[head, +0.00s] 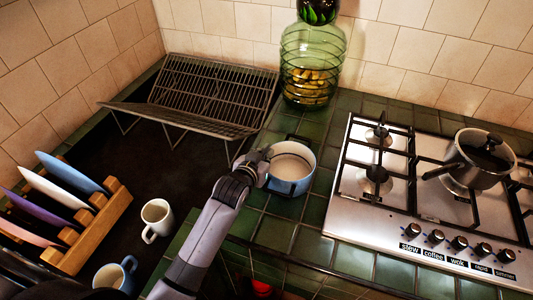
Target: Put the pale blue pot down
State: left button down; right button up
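The pale blue pot (290,186) is upright over the green tiled counter, between the wire rack and the hob. Its inside is white and looks empty, and a dark handle shows at its far side. I cannot tell whether its base touches the tiles. My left gripper (263,158) is at the pot's left rim, and its dark fingers overlap the rim in the picture. The fingers are small and partly hidden, so I cannot tell whether they are shut on the pot. My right gripper is not in view.
The hob (400,205) stands to the right, with a steel saucepan (481,172) on it. A green glass jar (311,65) stands behind the pot. A wire rack (210,95), white mug (157,216), blue mug (124,275) and wooden plate holder (103,222) are to the left.

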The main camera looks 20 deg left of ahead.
pick_arm(q)
jog(key=shift+r, duration=0.1)
jog(key=c, duration=1.8)
grip_release()
jog(key=shift+f, duration=0.2)
